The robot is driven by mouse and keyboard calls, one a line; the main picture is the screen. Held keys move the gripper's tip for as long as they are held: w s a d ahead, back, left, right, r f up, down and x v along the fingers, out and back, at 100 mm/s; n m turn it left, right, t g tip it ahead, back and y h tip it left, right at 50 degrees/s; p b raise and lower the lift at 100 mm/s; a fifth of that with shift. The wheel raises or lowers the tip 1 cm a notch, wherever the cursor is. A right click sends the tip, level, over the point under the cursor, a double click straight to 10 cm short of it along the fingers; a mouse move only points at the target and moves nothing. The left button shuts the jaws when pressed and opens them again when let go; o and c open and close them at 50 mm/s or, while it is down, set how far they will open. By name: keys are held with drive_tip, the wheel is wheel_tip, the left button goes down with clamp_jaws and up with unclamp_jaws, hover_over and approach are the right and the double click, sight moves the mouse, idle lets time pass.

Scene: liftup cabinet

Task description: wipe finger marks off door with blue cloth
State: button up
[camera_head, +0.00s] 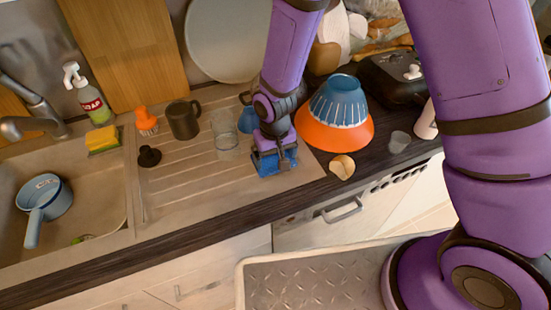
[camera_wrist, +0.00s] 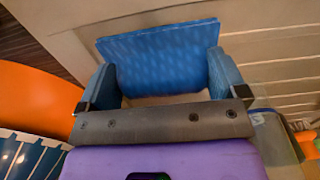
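My gripper (camera_head: 275,162) points down over the ribbed drainboard beside the sink. Its two blue fingers are wide apart in the wrist view (camera_wrist: 160,75). The blue cloth (camera_wrist: 165,52) shows between and just beyond the fingertips, spanning nearly the whole gap. I cannot tell whether the fingers touch it. In the head view the cloth is hard to separate from the blue fingers. Pale cabinet fronts (camera_head: 215,270) lie below the counter. I cannot tell which door is meant, and no finger marks can be made out.
An orange bowl (camera_head: 312,133) with a blue striped bowl (camera_head: 340,100) on it stands right of my gripper. A glass (camera_head: 224,130) and dark mug (camera_head: 184,119) stand left. A bread piece (camera_head: 342,166) lies near the counter's front. The sink holds a blue pan (camera_head: 48,195).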

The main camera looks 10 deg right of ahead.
drive_tip(key=c, duration=0.3)
drive_tip(key=shift+r, duration=2.55)
